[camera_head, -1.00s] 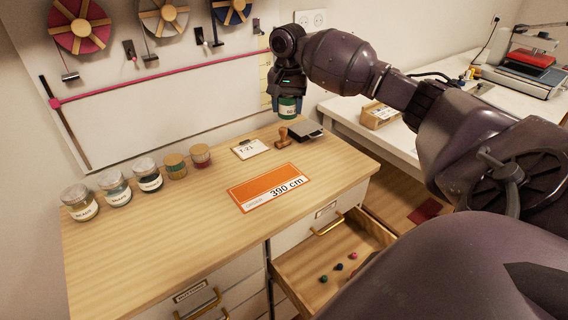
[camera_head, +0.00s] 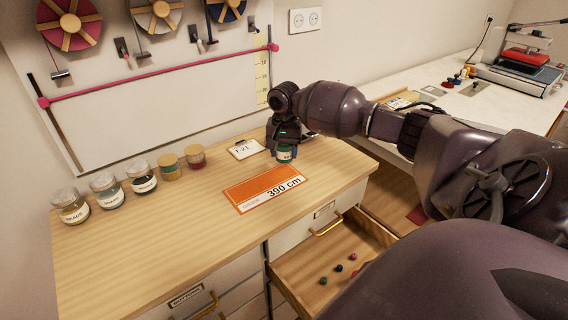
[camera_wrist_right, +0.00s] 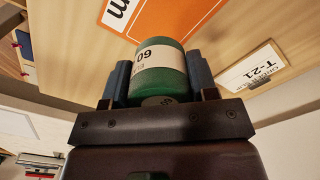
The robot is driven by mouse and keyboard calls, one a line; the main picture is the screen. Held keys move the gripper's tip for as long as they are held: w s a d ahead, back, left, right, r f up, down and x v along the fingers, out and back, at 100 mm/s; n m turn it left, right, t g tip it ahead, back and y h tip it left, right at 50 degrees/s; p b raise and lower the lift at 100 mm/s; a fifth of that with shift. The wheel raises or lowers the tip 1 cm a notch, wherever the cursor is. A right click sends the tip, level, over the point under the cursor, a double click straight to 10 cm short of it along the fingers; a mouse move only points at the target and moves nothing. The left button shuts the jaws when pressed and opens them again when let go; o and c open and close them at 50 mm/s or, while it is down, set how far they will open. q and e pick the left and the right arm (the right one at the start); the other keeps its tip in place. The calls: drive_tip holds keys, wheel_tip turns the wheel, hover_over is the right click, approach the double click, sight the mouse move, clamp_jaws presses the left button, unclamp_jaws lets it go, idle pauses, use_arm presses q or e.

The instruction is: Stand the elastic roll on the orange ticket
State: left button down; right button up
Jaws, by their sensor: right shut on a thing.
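The orange ticket (camera_head: 262,188), marked 390 cm, lies flat on the wooden counter. My right gripper (camera_head: 285,146) is just behind and right of the ticket, low over the counter. It is shut on the green elastic roll (camera_head: 285,155), which has a white label. In the right wrist view the roll (camera_wrist_right: 160,75) sits between the blue fingers of the gripper (camera_wrist_right: 160,85), with the orange ticket (camera_wrist_right: 180,18) beyond it. I cannot tell whether the roll touches the counter. My left gripper is not in view.
A white T-21 card (camera_head: 246,149) lies behind the ticket. Several jars (camera_head: 106,190) and two small rolls (camera_head: 195,157) stand along the back left. A drawer (camera_head: 335,262) is open below the counter's front. The counter's left part (camera_head: 130,250) is clear.

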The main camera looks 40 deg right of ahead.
sight(284, 171)
wheel_tip(284, 171, down, 5)
drive_tip(key=shift+r+b, duration=0.1)
drive_tip(key=shift+b, duration=0.25)
drive_tip(key=shift+r, duration=0.1)
drive_tip(key=o, duration=0.9)
